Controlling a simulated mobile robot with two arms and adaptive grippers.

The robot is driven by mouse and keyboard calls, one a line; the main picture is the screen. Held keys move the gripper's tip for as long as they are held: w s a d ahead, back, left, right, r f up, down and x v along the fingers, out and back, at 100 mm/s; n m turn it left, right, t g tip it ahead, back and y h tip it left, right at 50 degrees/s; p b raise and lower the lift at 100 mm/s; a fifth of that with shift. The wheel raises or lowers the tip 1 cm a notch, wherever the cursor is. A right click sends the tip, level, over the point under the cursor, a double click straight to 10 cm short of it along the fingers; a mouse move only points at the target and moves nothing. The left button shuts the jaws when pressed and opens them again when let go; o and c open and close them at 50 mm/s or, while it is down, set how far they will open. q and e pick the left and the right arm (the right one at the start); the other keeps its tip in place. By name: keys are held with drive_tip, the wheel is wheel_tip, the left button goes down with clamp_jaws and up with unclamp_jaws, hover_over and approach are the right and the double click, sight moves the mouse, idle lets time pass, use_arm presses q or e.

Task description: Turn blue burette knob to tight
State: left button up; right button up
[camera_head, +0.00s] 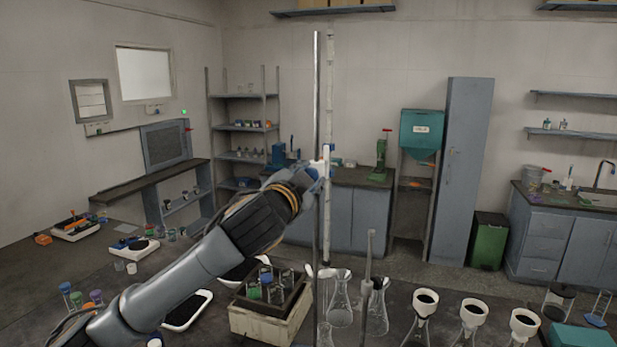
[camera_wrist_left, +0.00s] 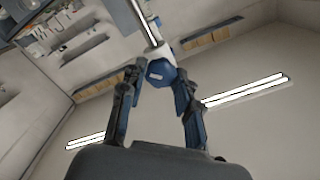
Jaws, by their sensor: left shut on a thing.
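My left arm reaches in from the lower left in the head view, and my left gripper (camera_head: 313,172) is at the upright burette stand. In the left wrist view the fingers of that gripper (camera_wrist_left: 158,82) are on both sides of the blue knob (camera_wrist_left: 160,73), shut on it. The knob has a pale label on its face and sits at the end of a white and metal part (camera_wrist_left: 147,25). In the head view the burette (camera_head: 329,90) stands upright beside a metal rod (camera_head: 317,90). The gripper hides most of the knob there. My right gripper is not in view.
Glass flasks (camera_head: 340,305) stand on the dark bench below the burette. A wooden box (camera_head: 262,325) with a rack of capped vials is left of them. Several flasks with white funnels (camera_head: 473,310) stand to the right. Vials with coloured caps (camera_head: 77,298) are at the far left.

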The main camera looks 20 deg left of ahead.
use_arm(q)
drive_tip(key=m, duration=0.4)
drive_tip(key=shift+m, duration=0.3)
drive_tip(key=m, duration=0.4)
drive_tip(key=shift+f+m, duration=0.1)
drive_tip(key=shift+m, duration=0.3)
drive_tip(key=o, duration=1.1)
drive_tip(key=s, duration=1.2)
drive_tip(key=shift+a, duration=0.15)
